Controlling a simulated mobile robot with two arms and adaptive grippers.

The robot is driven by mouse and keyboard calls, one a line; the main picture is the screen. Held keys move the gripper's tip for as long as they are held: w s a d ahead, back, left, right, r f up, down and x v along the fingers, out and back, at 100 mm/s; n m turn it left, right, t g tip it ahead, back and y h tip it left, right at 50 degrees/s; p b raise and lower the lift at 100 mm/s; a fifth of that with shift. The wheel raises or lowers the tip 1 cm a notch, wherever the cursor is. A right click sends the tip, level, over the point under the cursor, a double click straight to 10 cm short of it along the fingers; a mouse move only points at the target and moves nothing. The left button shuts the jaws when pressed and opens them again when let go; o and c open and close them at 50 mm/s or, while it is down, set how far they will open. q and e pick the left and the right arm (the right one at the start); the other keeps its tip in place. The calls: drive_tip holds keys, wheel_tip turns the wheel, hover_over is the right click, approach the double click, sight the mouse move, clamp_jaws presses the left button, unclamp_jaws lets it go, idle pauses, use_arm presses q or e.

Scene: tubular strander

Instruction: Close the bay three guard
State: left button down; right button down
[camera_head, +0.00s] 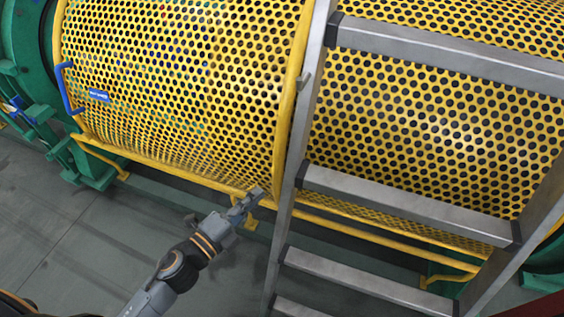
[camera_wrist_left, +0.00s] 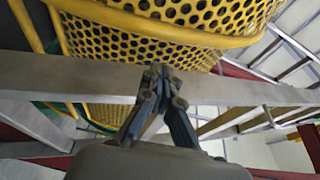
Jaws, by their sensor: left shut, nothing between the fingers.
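A yellow perforated guard (camera_head: 180,85) curves over the machine in the left half of the head view, with its lower yellow edge down. It has a blue handle (camera_head: 67,88) at its left end and a small blue label (camera_head: 99,95) beside it. I cannot read the bay number. My left gripper (camera_head: 256,194) is shut and empty, near the guard's lower right corner, just left of the ladder. In the left wrist view the closed fingers (camera_wrist_left: 160,72) appear in front of a grey metal bar, with yellow mesh behind. My right gripper is not in view.
A grey metal ladder (camera_head: 400,205) leans across the right half, in front of another yellow mesh guard (camera_head: 420,120). Green machine frame (camera_head: 95,165) stands at the left. Grey floor (camera_head: 60,240) is open at lower left.

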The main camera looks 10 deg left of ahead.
sight(283, 172)
use_arm(q)
drive_tip(key=shift+m, duration=0.3)
drive_tip(key=x, duration=0.3)
drive_tip(key=p+x, duration=0.1)
drive_tip(key=x, duration=0.6)
drive_tip(key=shift+s+d+r+p, duration=0.1)
drive_tip(key=shift+d+p, duration=0.15)
drive_tip(key=shift+p, duration=0.15)
